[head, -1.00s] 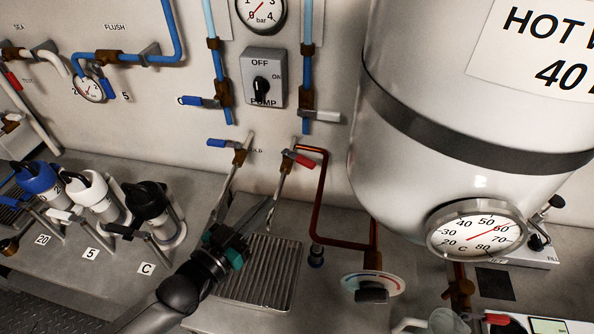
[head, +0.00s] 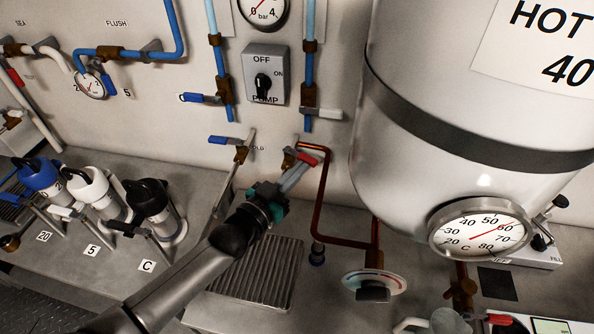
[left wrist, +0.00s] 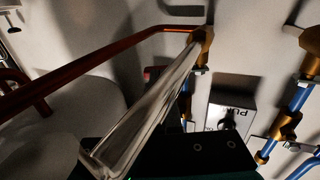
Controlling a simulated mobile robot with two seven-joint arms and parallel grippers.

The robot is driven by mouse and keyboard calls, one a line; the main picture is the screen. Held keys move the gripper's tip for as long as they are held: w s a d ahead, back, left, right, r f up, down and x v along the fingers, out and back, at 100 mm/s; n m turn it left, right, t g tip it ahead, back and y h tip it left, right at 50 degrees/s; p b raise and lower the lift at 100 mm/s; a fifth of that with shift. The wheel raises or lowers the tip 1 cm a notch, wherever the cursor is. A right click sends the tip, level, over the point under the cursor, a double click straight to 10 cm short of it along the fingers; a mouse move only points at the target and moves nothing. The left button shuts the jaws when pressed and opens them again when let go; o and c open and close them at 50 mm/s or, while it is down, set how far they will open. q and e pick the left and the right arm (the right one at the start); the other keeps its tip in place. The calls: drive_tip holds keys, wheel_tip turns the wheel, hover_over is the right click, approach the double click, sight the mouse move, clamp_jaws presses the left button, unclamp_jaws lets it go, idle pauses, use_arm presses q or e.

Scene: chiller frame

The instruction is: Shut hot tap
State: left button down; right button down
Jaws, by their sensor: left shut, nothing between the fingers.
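The hot tap's red lever (head: 306,158) is on the wall beside the copper pipe, with its brass body (head: 288,160) to the left. Its pale spout slants down in front of my left gripper (head: 282,186). The gripper is shut and empty, just below the lever; contact is not clear. In the left wrist view the spout (left wrist: 150,108) crosses the middle. A bit of the red lever (left wrist: 152,74) shows behind it, mostly hidden. The dark gripper body fills the bottom of that view. My right gripper is not in view.
The blue-handled cold tap (head: 224,141) is close to the left. The copper pipe (head: 320,205) and the large white hot-water tank (head: 440,150) stand at the right. A ribbed drain tray (head: 262,275) lies below. Several capped canisters stand at the left.

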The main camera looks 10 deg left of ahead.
sight(312, 165)
use_arm(q)
drive_tip(key=shift+r, duration=0.1)
idle(0.3)
drive_tip(key=w+d+n+y+p, duration=0.1)
drive_tip(key=y, duration=0.1)
drive_tip(key=w+d+n+t+y+p, duration=0.1)
drive_tip(key=y+p, duration=0.1)
drive_tip(key=shift+d+n, duration=0.2)
drive_tip(key=shift+n, duration=0.2)
idle(0.5)
drive_tip(key=shift+w+d+r, duration=0.15)
drive_tip(key=shift+d+r, duration=0.05)
idle(0.6)
